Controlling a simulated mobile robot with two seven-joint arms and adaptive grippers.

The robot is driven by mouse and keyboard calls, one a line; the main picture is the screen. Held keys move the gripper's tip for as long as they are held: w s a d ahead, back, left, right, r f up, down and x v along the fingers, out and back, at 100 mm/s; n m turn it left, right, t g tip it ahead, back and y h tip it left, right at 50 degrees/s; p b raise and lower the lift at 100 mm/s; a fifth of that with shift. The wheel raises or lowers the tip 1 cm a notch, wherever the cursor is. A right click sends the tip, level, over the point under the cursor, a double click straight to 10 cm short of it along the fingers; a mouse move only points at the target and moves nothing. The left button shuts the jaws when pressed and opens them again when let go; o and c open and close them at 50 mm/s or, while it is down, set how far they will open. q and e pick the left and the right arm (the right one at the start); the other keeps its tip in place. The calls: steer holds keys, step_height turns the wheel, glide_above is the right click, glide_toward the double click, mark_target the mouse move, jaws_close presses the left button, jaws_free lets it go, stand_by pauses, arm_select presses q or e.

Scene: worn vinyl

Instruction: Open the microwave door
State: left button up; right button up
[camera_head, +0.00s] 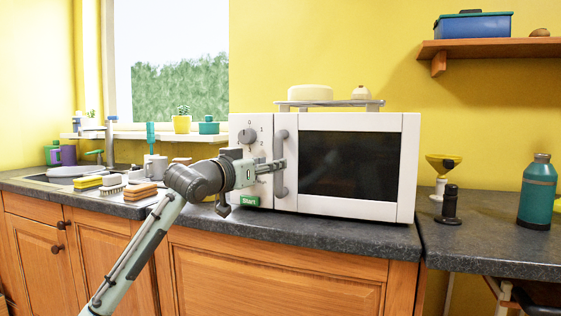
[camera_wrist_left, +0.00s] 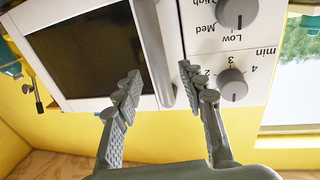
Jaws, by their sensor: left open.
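The white microwave (camera_head: 408,190) stands on the counter with its door (camera_head: 349,165) shut; the dark door window faces me. A grey vertical handle (camera_head: 281,141) runs along the left edge of the door. My left gripper (camera_head: 277,166) is at the middle of the handle, its fingers open. In the left wrist view, which is upside down, the handle (camera_wrist_left: 153,50) shows between the two fingertips of the gripper (camera_wrist_left: 158,85), with gaps at both sides. I cannot tell how deep the handle sits between the fingers. My right gripper is not in view.
Two knobs, the upper one (camera_head: 246,136) in clear view, and a green Start button (camera_head: 249,200) sit left of the handle. A rack (camera_head: 330,104) on top carries dishes. Counter before the microwave (camera_head: 330,229) is clear.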

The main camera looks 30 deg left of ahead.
mark_target(278, 187)
arm_select(q)
steer(key=shift+w+p, duration=0.3)
steer(key=shift+w, duration=2)
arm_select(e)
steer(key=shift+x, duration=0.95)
arm_select(q)
steer(key=shift+c, duration=0.5)
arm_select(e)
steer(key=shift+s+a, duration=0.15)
arm_select(q)
steer(key=shift+f, duration=0.1)
jaws_close()
